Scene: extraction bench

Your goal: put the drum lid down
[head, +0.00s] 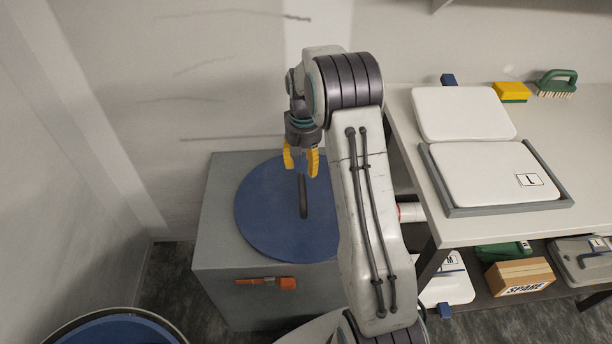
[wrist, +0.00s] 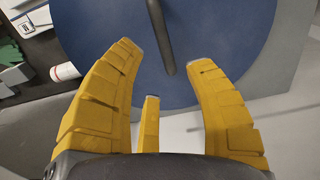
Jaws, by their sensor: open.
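The drum lid (head: 265,210) is a round blue disc with a dark bar handle (head: 303,197) across its middle. It lies flat on top of a grey box-shaped stand (head: 220,245). My gripper (head: 301,160) is over the lid near the far end of the handle, with its yellow fingers spread and nothing between them. In the wrist view the fingers (wrist: 165,60) are apart, and the handle (wrist: 160,35) shows just beyond their tips against the blue lid (wrist: 95,25). My arm hides part of the lid's right side.
A round container with a blue inside (head: 115,330) stands at the lower left. The bench (head: 420,150) at right holds white pads, a grey tray (head: 500,208), a yellow sponge (head: 511,92) and a green brush (head: 557,82). A shelf below holds a "SPARE" box (head: 520,277).

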